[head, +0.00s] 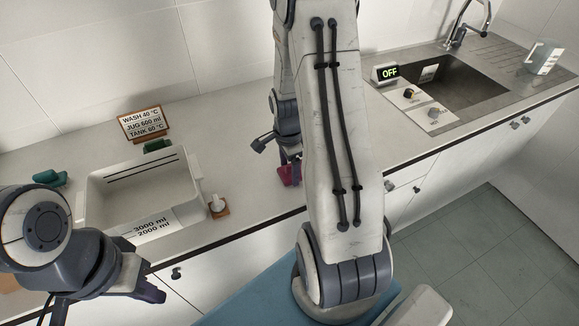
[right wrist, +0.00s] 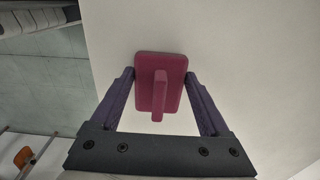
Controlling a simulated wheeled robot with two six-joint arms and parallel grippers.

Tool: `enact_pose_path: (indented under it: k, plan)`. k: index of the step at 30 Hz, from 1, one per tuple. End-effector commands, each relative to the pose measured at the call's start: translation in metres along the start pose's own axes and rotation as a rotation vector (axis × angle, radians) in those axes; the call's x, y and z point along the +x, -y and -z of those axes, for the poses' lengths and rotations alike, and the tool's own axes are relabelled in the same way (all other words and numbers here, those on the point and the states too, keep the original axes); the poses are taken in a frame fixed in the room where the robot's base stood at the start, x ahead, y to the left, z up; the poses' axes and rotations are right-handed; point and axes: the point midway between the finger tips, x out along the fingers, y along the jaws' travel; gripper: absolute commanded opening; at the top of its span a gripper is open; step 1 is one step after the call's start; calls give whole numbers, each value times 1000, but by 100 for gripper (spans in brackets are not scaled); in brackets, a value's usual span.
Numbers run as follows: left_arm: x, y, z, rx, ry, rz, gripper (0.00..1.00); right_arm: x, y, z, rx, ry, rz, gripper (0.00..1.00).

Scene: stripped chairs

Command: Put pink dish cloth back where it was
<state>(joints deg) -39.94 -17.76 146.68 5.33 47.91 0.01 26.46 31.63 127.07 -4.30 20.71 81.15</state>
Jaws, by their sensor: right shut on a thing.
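The pink dish cloth (head: 286,176) shows in the head view on or just above the counter, partly hidden by my right arm. In the right wrist view the cloth (right wrist: 174,72) is a flat pink block with a raised ridge, between the two purple fingers. My right gripper (right wrist: 160,78) is shut on it. In the head view my right gripper (head: 291,155) is mostly hidden behind my arm. My left gripper (head: 150,292) is low at the left, in front of the counter edge and away from the cloth; its opening is unclear.
A white tub (head: 106,208) marked in ml stands left on the counter (head: 250,185). Green items (head: 50,178) lie near it. The sink (head: 450,85), OFF display (head: 386,73) and clear jug (head: 543,57) are right.

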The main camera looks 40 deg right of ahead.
Motion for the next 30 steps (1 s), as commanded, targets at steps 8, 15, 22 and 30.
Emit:
enact_pose_path:
  k: [8, 15, 22, 30]
  plan:
    - [4, 0, 0, 0, 0, 0, 0, 4, 0, 0, -1, 0, 0, 0]
    - [3, 0, 0, 0, 0, 0, 0, 3, 0, 0, -1, 0, 0, 100]
    - [1, 0, 0, 0, 0, 0, 0, -8, 1, 1, -1, -1, 4, 100]
    - [5, 0, 0, 0, 0, 0, 0, -64, 2, 0, 0, -2, 9, 100]
